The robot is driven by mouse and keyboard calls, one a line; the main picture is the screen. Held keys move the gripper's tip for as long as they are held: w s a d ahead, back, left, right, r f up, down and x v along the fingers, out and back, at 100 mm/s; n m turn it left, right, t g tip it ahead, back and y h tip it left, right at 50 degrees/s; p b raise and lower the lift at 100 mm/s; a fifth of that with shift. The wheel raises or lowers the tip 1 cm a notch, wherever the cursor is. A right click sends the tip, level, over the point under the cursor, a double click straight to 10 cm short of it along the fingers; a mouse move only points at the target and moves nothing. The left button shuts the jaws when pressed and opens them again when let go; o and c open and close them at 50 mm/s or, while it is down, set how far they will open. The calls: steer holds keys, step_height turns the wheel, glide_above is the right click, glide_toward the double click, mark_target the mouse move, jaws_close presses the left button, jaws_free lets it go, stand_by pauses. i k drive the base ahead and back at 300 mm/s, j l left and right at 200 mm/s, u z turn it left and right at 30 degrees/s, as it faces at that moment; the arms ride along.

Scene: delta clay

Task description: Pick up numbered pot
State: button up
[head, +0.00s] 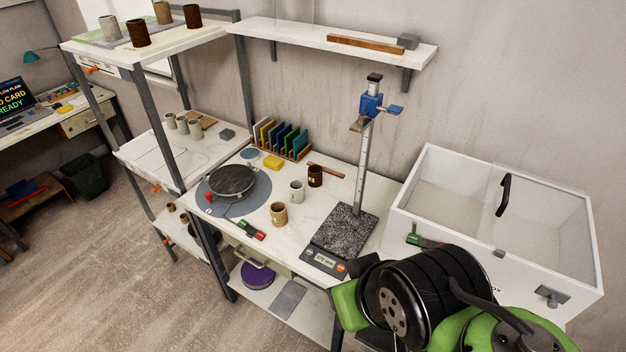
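Three small pots stand upright on the white worktable: a tan pot (279,214) nearest me, a pale grey-white pot (297,191) behind it and a dark brown pot (315,176) farthest back. Small light marks show on their sides, too small to read as numbers. More pots stand on the rack at left: several on its top shelf, including a dark brown one (138,33), and several grey ones (182,124) on the middle shelf. My arm fills the lower right corner; my gripper's fingers are not in view.
A turntable (232,181) stands left of the table pots. A height gauge on a granite base (345,231) stands to their right, with a clear-lidded white box (485,253) beyond. Colored tiles (281,139) stand behind. A wall shelf (330,38) hangs above.

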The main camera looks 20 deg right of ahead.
mark_target(278, 209)
steer(key=i+j+z, duration=0.1)
steer(key=i+j, duration=0.15)
steer(key=i+j+z, duration=0.15)
steer(key=j, duration=0.3)
steer(key=i+j+z, duration=0.1)
steer(key=i+j, duration=0.25)
steer(key=i+j+z, duration=0.1)
steer(key=j, duration=0.35)
steer(key=i+j+z, duration=0.15)
steer(key=i+j, duration=0.15)
steer(key=j, duration=0.15)
